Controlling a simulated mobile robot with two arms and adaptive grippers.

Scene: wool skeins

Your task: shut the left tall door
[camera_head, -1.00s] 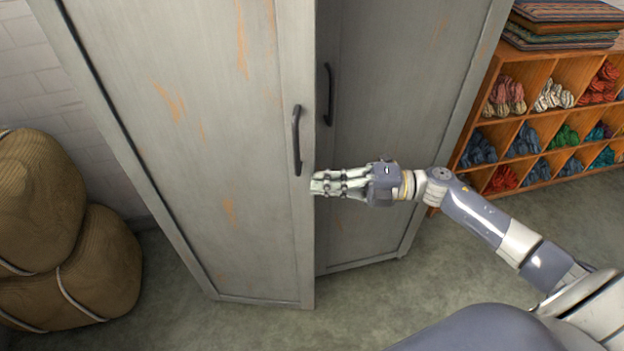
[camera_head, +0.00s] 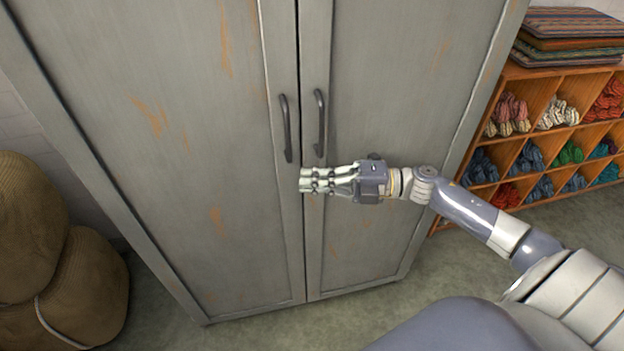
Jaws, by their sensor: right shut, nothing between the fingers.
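The left tall door (camera_head: 180,170) of the grey cabinet has worn orange patches and a dark bar handle (camera_head: 286,128). It stands nearly flush with the right door (camera_head: 400,110), with a thin dark gap between them. The right door has its own dark handle (camera_head: 320,123). My right gripper (camera_head: 302,181) is shut and empty. Its fingertips are at the meeting edge of the two doors, just below the handles; I cannot tell whether they touch the left door. My left gripper is not in view.
A wooden cubby shelf (camera_head: 515,72) with colourful wool skeins stands at the right, folded striped textiles (camera_head: 570,30) on top. Brown stuffed sacks (camera_head: 75,280) stand at the left. The floor (camera_head: 270,332) before the cabinet is bare.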

